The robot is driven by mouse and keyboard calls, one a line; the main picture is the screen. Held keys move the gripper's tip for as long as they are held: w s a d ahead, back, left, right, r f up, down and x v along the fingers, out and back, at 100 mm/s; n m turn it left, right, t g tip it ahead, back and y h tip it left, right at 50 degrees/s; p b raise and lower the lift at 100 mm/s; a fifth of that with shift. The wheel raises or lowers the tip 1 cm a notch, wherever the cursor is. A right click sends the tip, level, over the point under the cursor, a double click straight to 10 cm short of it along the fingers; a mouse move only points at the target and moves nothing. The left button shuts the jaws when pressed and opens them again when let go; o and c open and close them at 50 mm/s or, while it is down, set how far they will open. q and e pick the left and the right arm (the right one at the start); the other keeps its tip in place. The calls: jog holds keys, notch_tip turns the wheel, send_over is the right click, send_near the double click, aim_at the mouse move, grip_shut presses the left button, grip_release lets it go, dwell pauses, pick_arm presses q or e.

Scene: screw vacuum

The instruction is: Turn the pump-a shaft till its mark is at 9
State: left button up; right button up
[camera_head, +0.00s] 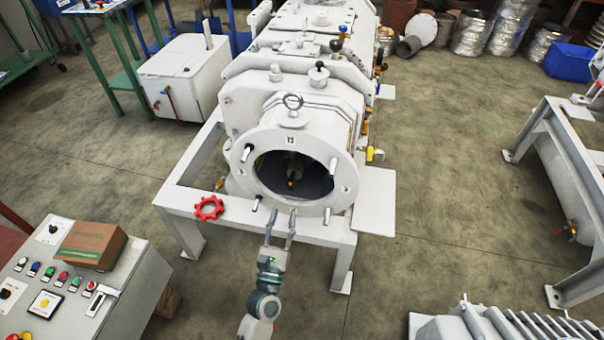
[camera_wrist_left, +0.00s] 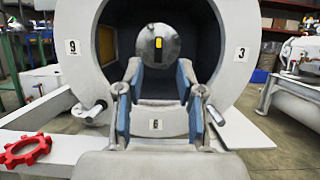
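The pump-a shaft (camera_head: 293,168) sits inside the dark round opening of the white pump flange (camera_head: 338,158). In the left wrist view its round grey end (camera_wrist_left: 147,38) shows a small yellow mark (camera_wrist_left: 158,43) near the middle; I cannot tell which number it points to. The label 9 (camera_wrist_left: 72,47) is on the left of the flange, the label 3 (camera_wrist_left: 241,54) on the right and the label 6 (camera_wrist_left: 155,124) at the bottom. My left gripper (camera_head: 281,217) is open and empty, in front of the flange's lower part and apart from the shaft. It also shows in the wrist view (camera_wrist_left: 159,72). My right gripper is not in view.
Several studs (camera_head: 333,164) stick out around the flange. A red handwheel (camera_head: 209,208) is at the left of the pump's white frame (camera_head: 178,195). A control panel (camera_head: 70,310) with a brown box (camera_head: 91,244) stands at lower left.

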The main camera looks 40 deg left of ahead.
aim_at(293, 175)
pick_arm(q)
jog(key=b+x, duration=0.1)
jog(key=x, duration=0.7)
jog(key=f+b+x, duration=0.1)
jog(key=x, duration=0.3)
jog(key=shift+w+a+r+b, duration=0.1)
jog(key=shift+w+a+b, duration=0.05)
jog(key=shift+a+b, duration=0.15)
jog(key=shift+w+a+r, duration=0.1)
jog(key=shift+w+r, duration=0.25)
jog(key=shift+c, duration=0.2)
grip_shut()
